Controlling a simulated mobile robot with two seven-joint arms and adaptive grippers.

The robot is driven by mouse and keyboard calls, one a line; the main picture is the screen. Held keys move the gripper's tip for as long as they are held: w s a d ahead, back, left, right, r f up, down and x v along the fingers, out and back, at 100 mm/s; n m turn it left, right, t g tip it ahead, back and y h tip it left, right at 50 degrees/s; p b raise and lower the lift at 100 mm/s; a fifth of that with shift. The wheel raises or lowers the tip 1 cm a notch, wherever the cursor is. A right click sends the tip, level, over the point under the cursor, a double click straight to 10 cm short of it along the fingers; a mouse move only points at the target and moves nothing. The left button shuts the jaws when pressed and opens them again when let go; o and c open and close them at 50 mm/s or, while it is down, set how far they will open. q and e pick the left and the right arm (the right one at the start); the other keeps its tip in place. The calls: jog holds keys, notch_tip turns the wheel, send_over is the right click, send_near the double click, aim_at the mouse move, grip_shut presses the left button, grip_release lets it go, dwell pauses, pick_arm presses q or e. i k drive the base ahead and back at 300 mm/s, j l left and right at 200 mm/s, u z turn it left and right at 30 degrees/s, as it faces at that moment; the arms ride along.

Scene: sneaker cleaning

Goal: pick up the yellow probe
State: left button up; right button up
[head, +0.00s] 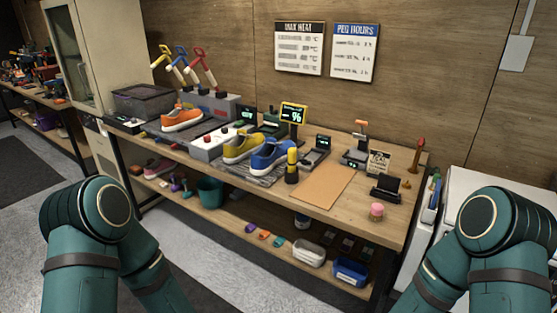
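Three handled tools lean up from a grey box (212,106) at the back left of the workbench. One has a yellow handle (161,57), one a blue handle (181,52) and one a red handle (197,51). The yellow-handled one is the leftmost and may be the yellow probe. A small black and yellow upright cylinder (292,166) also stands near the bench's front edge; I cannot tell if it is a probe. Both my arms show at the bottom corners, well apart from the bench. Neither gripper is in view.
Orange (182,118), yellow (243,146) and blue (272,156) sneakers stand along the workbench. A brown mat (322,187) is bare. A yellow-framed display (293,113) stands behind the sneakers. A lower shelf (215,222) holds bins and small items. A tall cabinet (70,55) stands left.

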aim_at(291, 152)
jog(key=i+j, duration=0.6)
jog(key=i, duration=0.2)
